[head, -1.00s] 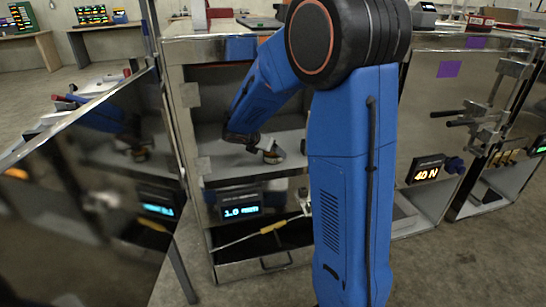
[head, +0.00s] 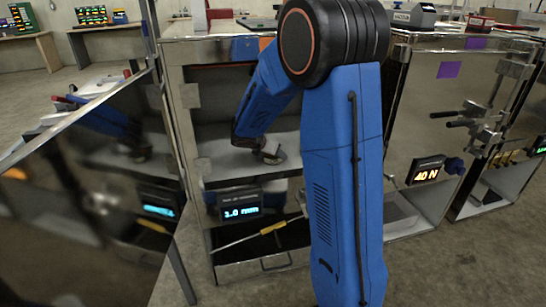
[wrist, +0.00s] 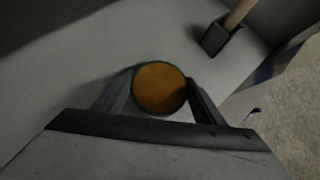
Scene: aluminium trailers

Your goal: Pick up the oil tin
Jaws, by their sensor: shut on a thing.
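The oil tin (wrist: 160,88) shows in the wrist view from above as a round orange top with a dark rim, on a pale grey shelf. My gripper (wrist: 159,92) is shut on it, one finger at each side. In the head view my gripper (head: 268,154) is low inside the open trailer, at the shelf surface. The tin is largely hidden there behind the gripper, and I cannot tell whether it still touches the shelf.
A dark-headed tool with a wooden handle (wrist: 214,38) lies near the tin in the wrist view. The trailer's open door (head: 95,185) stands at left. A display reading 1.0 mm (head: 240,206) sits below the shelf (head: 225,162). Another trailer stands at right.

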